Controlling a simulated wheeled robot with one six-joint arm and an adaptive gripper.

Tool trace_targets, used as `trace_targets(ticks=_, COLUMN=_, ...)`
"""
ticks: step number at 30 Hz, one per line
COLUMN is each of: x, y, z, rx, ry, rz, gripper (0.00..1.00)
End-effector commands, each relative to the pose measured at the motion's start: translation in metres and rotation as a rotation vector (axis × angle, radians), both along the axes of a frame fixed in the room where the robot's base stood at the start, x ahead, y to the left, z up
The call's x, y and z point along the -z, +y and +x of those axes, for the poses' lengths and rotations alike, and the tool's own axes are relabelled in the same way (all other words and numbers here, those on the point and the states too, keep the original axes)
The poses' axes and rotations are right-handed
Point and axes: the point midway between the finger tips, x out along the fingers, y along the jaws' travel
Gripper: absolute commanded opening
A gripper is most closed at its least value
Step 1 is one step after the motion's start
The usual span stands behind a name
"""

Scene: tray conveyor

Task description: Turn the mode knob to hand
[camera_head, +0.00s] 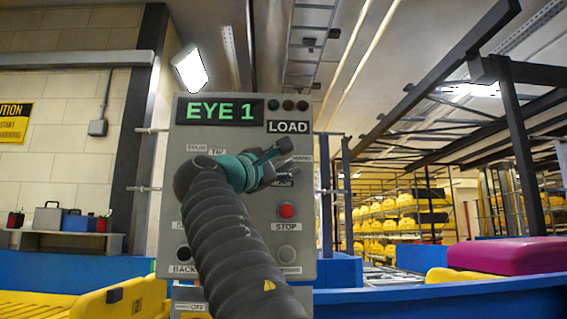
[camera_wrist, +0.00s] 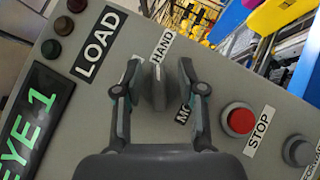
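The grey control panel (camera_head: 240,260) stands upright in front of me, with my arm across its middle. In the wrist view the dark mode knob (camera_wrist: 155,88) sits between the two fingers of my gripper (camera_wrist: 160,72). The fingers are open, one on each side of the knob, with visible gaps. The HAND label (camera_wrist: 162,46) lies just past the knob's upper end, and the knob's ridge points roughly toward it. The MODE label (camera_wrist: 183,112) is partly hidden by the right finger. In the head view my gripper (camera_head: 284,156) is at the panel's right side and hides the knob.
A red STOP button (camera_wrist: 239,121) is close to the right finger; it also shows in the head view (camera_head: 287,210). A grey button (camera_wrist: 298,151) lies beyond it. The EYE 1 display (camera_head: 220,111) and LOAD sign (camera_head: 288,127) are above. Blue conveyor walls (camera_head: 430,300) flank the panel.

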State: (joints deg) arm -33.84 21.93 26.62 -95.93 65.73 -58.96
Motion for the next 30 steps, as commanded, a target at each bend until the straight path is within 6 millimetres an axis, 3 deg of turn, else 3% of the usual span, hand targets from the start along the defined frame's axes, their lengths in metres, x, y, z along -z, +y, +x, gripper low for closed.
trace_targets(ticks=14, x=0.004, y=0.010, z=-0.011, rx=-0.003, ry=0.001, rz=-0.001, gripper=0.40)
trace_targets(ticks=30, x=0.034, y=0.063, z=-0.072, rx=-0.004, ry=-0.001, rz=-0.001, gripper=0.40)
